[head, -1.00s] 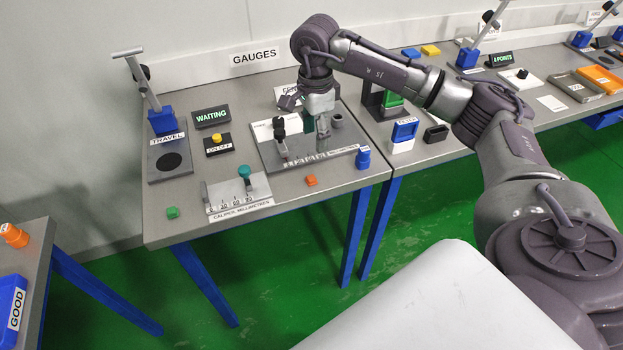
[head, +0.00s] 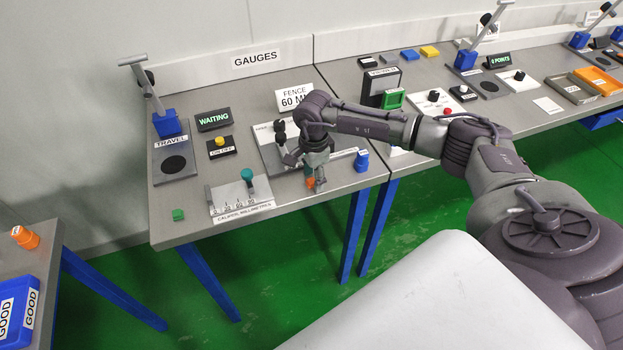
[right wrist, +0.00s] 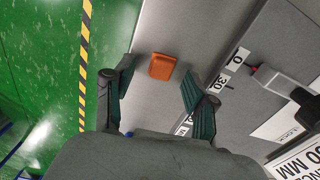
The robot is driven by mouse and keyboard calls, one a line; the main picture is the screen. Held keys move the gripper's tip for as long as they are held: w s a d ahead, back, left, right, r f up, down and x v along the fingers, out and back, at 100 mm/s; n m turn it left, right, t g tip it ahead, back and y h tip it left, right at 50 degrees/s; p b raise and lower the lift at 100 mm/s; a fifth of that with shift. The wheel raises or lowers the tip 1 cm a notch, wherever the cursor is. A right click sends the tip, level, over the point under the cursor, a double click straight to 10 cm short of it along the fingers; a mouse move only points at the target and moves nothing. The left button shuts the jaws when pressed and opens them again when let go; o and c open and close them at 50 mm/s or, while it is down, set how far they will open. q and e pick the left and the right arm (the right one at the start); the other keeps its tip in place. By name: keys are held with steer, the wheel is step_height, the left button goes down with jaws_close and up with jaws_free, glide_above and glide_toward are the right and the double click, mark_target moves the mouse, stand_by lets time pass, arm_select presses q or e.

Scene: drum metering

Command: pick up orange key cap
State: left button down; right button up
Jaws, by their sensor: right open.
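The orange key cap (right wrist: 162,66) lies on the grey bench top near its front edge, between and beyond the two open fingers in the right wrist view. In the head view the orange key cap (head: 310,183) is partly hidden by my right gripper (head: 316,184), which is above it with fingers pointing down. My right gripper (right wrist: 155,95) is open and holds nothing. A gap to the key cap cannot be judged exactly. My left gripper is not in view.
A fence gauge plate (head: 272,152) lies behind, with a blue piece (head: 361,161) to the right. The bench's front edge is close.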

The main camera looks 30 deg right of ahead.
steer(key=c, duration=0.8)
steer(key=shift+c, duration=0.2)
steer(key=shift+r, duration=0.1)
